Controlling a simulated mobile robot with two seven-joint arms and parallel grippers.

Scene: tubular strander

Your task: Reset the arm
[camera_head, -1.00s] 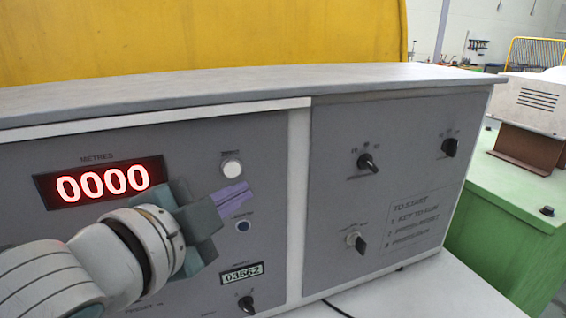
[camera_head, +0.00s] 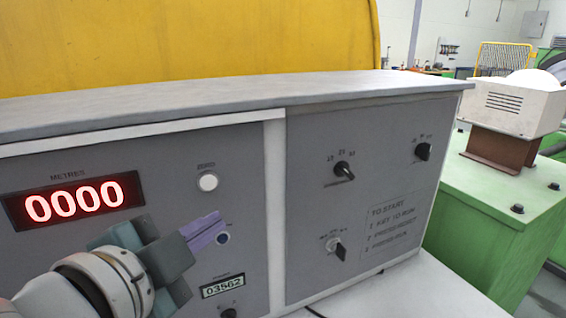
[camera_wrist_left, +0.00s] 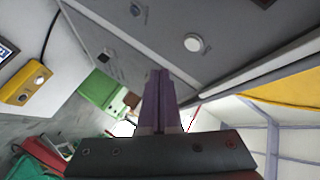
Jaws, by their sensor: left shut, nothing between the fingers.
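My left gripper (camera_head: 208,232) comes in from the lower left of the head view, in front of the grey control panel (camera_head: 240,150). Its purple fingers are shut with nothing between them, just left of a small dark button (camera_head: 223,238). In the left wrist view the closed fingers (camera_wrist_left: 160,88) point up the picture toward the panel. Whether they touch the panel is not clear. My right gripper is not in view.
The panel carries a red display (camera_head: 75,203) reading 0000, a white button (camera_head: 208,181), a counter (camera_head: 222,285) and several knobs. A green machine base (camera_head: 500,215) stands at the right. A yellow machine cover (camera_head: 190,45) rises behind.

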